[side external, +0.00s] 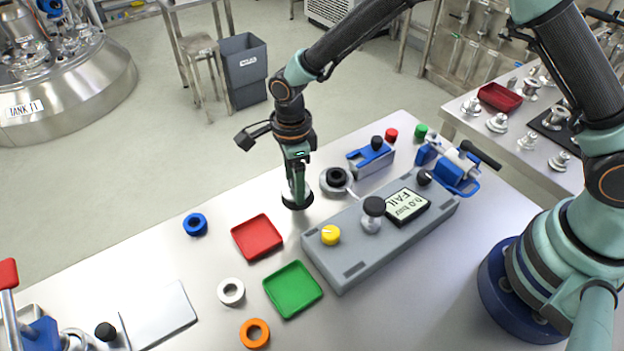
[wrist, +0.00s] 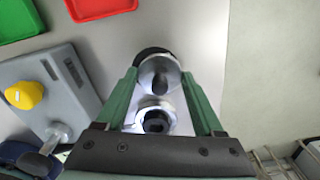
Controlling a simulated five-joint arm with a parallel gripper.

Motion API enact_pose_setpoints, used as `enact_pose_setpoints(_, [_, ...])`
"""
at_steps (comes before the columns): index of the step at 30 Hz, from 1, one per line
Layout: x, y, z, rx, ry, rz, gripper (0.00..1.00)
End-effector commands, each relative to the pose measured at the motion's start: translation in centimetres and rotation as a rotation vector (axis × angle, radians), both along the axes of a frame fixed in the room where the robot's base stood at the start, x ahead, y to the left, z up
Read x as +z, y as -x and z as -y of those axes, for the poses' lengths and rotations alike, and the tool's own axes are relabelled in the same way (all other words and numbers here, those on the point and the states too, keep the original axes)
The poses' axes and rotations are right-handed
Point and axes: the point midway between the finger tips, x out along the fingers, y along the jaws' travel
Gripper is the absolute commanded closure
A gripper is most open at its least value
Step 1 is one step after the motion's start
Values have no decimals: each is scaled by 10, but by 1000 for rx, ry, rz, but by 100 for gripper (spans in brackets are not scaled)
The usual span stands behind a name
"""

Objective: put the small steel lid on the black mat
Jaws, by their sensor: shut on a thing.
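My gripper (side external: 297,184) points down over the table, left of the grey test block. In the wrist view, my gripper (wrist: 160,76) has its green fingers on either side of the small steel lid (wrist: 160,72), a shiny disc with a dark knob, and is shut on it. In the side view only a pale edge of the lid (side external: 289,196) shows at the fingertips. The round black mat (side external: 299,206) lies directly under it, and its dark rim shows behind the lid in the wrist view (wrist: 150,51). I cannot tell whether lid and mat touch.
A steel flange with a black centre (side external: 336,181) stands close right of my gripper. The grey block (side external: 350,255) with a yellow knob (side external: 330,235) lies in front. Red (side external: 257,237) and green (side external: 293,289) trays and several coloured rings lie left; bare table separates them.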

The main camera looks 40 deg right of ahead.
Motion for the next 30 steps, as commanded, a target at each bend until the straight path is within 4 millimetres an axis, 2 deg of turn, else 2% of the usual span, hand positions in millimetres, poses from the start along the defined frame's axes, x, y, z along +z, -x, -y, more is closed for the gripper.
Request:
enact_pose_setpoints(13, [-6,0,0,0,0,0,95])
enact_pose_setpoints(14, [-6,0,0,0,0,0,19])
enact_pose_setpoints(15, [-6,0,0,0,0,0,4])
enact_pose_setpoints(16, [-6,0,0,0,0,0,1])
enact_pose_setpoints(25, [-5,0,0,0,-1,1,1])
enact_pose_setpoints(30, [12,-1,-1,0,-2,4,1])
